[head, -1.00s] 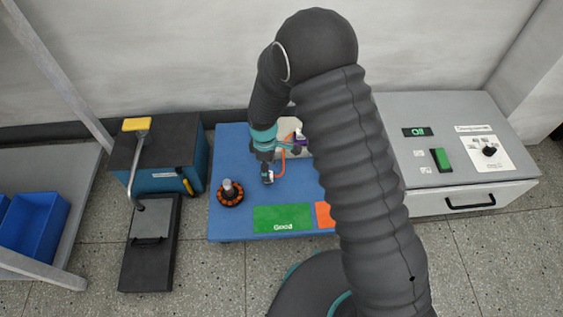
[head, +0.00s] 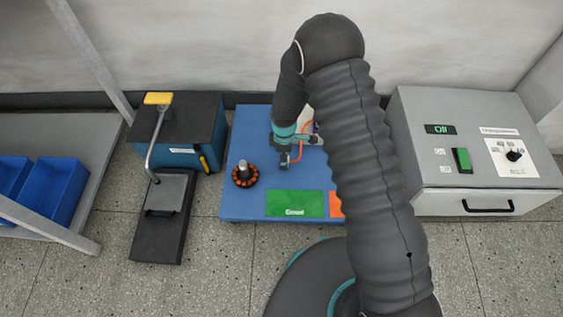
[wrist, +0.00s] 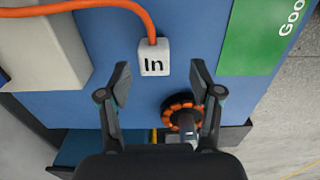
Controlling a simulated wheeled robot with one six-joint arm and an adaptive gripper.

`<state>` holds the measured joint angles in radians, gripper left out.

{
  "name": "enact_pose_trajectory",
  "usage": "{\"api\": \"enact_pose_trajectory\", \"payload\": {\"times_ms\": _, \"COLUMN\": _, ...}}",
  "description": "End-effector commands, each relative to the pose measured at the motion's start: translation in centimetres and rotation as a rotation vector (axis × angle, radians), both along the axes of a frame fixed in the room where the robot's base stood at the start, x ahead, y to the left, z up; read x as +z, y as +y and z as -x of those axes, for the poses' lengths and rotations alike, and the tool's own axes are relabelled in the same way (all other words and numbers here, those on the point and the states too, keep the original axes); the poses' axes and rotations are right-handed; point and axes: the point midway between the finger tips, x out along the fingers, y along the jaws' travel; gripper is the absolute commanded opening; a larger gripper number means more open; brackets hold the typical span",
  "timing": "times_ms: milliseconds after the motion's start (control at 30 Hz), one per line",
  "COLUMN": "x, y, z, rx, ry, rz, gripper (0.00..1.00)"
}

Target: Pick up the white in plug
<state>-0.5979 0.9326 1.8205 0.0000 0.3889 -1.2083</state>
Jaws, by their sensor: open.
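The white plug marked "In" (wrist: 154,58) stands on the blue table top in the wrist view, with an orange cable (wrist: 110,5) leaving its far side. My gripper (wrist: 161,75) is open and empty. Its two fingertips are spread to the left and right, and the plug shows just beyond the gap between them. I cannot tell the height between the fingertips and the plug. In the head view my gripper (head: 285,158) hangs over the blue table, right of the motor, and the plug cannot be made out there.
The hub motor (head: 245,174), with an orange coil ring, stands left of my gripper. A green "Good" sheet (head: 295,203) lies at the blue table's (head: 235,208) front. A grey test box (head: 470,185) stands right, and a press-like device with a yellow handle (head: 158,98) stands left.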

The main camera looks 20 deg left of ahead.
Motion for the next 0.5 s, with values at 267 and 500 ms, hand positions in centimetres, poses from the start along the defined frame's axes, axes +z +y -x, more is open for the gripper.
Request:
{"api": "enact_pose_trajectory", "payload": {"times_ms": 267, "x": -2.6, "y": -0.1, "z": -0.3, "rx": 0.000, "ry": 0.002, "rz": 0.001, "gripper": 0.65}}
{"api": "enact_pose_trajectory", "payload": {"times_ms": 500, "x": -5.2, "y": -0.1, "z": -0.4, "rx": 0.000, "ry": 0.000, "rz": 0.000, "gripper": 0.65}}
